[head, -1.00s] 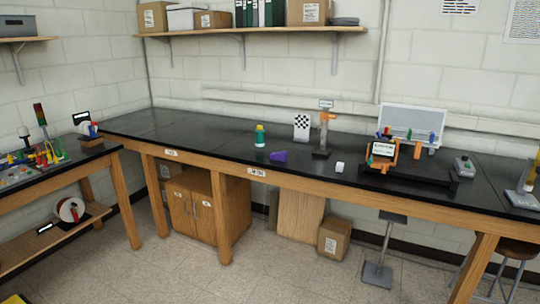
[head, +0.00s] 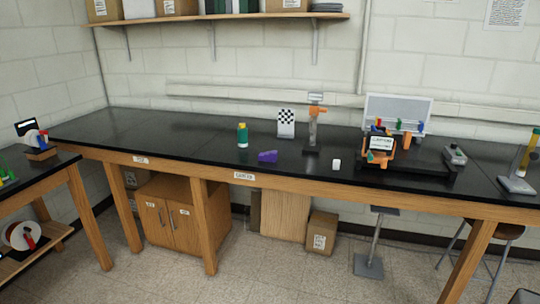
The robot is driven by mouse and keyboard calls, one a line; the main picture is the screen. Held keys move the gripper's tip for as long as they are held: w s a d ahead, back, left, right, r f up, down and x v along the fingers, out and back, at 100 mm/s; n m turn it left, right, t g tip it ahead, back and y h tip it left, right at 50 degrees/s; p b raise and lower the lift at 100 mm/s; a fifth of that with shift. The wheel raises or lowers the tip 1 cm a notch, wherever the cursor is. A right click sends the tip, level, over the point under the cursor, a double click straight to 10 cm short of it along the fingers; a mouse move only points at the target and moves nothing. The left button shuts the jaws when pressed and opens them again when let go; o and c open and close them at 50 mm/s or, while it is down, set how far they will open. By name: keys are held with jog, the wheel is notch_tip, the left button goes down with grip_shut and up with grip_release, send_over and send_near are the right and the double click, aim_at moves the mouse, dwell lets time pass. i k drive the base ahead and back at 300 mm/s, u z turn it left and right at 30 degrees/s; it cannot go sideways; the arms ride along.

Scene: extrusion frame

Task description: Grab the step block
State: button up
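The purple block (head: 267,156), which I take to be the step block, lies on the black benchtop (head: 190,140) near its front edge. Its stepped outline is small at this distance. A green bottle with a yellow cap (head: 242,135) stands just to its left and behind. A small white block (head: 337,164) sits to its right, apart from it. My gripper is not in the head view.
A checkered board (head: 286,123) and an orange-and-grey stand (head: 313,125) are behind the purple block. An orange device (head: 380,150) on a black base stands to the right. The benchtop left of the bottle is clear. Open floor (head: 250,270) lies in front.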

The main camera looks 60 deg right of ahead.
aim_at(271, 156)
jog(key=z, duration=0.25)
jog(key=i, duration=0.95)
jog(key=z, duration=0.3)
